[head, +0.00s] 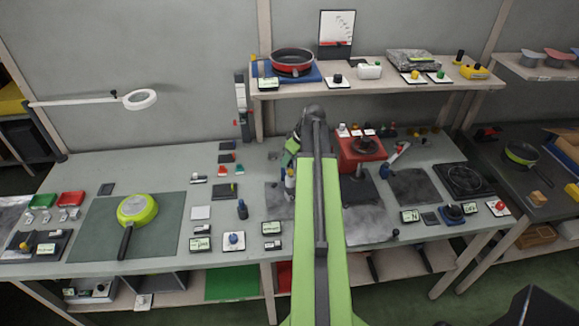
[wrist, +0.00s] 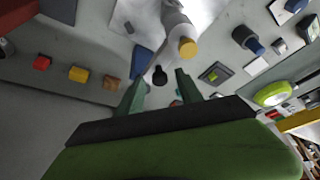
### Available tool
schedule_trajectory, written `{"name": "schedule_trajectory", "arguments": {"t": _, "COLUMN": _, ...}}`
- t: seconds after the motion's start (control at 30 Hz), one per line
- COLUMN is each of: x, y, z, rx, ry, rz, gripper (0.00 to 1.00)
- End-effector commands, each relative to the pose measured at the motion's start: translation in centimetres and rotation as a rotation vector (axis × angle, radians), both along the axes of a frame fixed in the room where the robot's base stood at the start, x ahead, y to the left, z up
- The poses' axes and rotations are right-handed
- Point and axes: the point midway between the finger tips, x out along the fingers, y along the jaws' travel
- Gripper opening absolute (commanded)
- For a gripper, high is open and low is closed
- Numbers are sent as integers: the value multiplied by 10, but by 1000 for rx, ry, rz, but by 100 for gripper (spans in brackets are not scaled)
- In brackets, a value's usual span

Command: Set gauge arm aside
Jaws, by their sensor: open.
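I cannot tell for certain which thing is the gauge arm. A pale upright piece with a yellow-orange end (wrist: 180,30) stands close ahead of my gripper (wrist: 161,88) in the wrist view. A blue piece (wrist: 141,62) and a small black knob (wrist: 160,75) show by it, the knob in line with the gap between my green fingers. In the head view the same piece (head: 290,183) stands left of my arm, just below my gripper (head: 290,152). My fingers are apart, with nothing seen gripped. My arm hides part of the bench there.
A red machine (head: 360,148) and a tilted blue-and-white lever (head: 396,157) stand right of my arm. A green pan (head: 137,210) lies on a mat at the left. A shelf (head: 385,86) with a red pan (head: 292,62) overhangs the back. Small blocks and label cards crowd the bench.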

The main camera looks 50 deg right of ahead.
Motion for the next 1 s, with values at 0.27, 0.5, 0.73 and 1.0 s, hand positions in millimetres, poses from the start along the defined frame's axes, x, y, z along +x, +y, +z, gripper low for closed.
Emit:
{"name": "schedule_trajectory", "arguments": {"t": 0.27, "x": 0, "y": 0, "z": 1, "rx": 0, "ry": 0, "rz": -1, "gripper": 31}}
{"name": "schedule_trajectory", "arguments": {"t": 0.5, "x": -1, "y": 0, "z": 1, "rx": 0, "ry": 0, "rz": -1, "gripper": 0}}
{"name": "schedule_trajectory", "arguments": {"t": 0.73, "x": -1, "y": -1, "z": 1, "rx": 1, "ry": 0, "rz": -2, "gripper": 0}}
{"name": "schedule_trajectory", "arguments": {"t": 1.0, "x": -1, "y": -1, "z": 1, "rx": 1, "ry": 0, "rz": -2, "gripper": 0}}
